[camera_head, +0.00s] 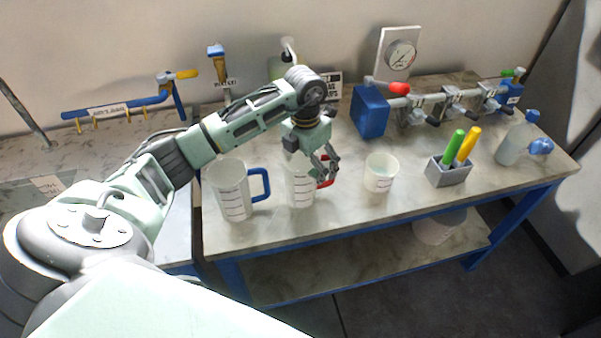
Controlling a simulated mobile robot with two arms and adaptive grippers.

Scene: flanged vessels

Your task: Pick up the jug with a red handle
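The jug with the red handle (300,188) is a whitish measuring jug. It stands upright on the bench, with its red handle (327,182) on its right side. My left gripper (325,170) points down at the upper part of this handle, with its fingers close around or just in front of it. The gripper and wrist cover part of the jug's rim and handle. I cannot tell whether the fingers are shut on the handle. My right gripper is not in view.
A similar jug with a blue handle (230,191) stands close on the left. A small beaker (381,173) stands to the right, then a grey holder (447,173) with green and yellow-handled tools and a bottle (515,141). A pipe rig with a blue block (369,112) is behind.

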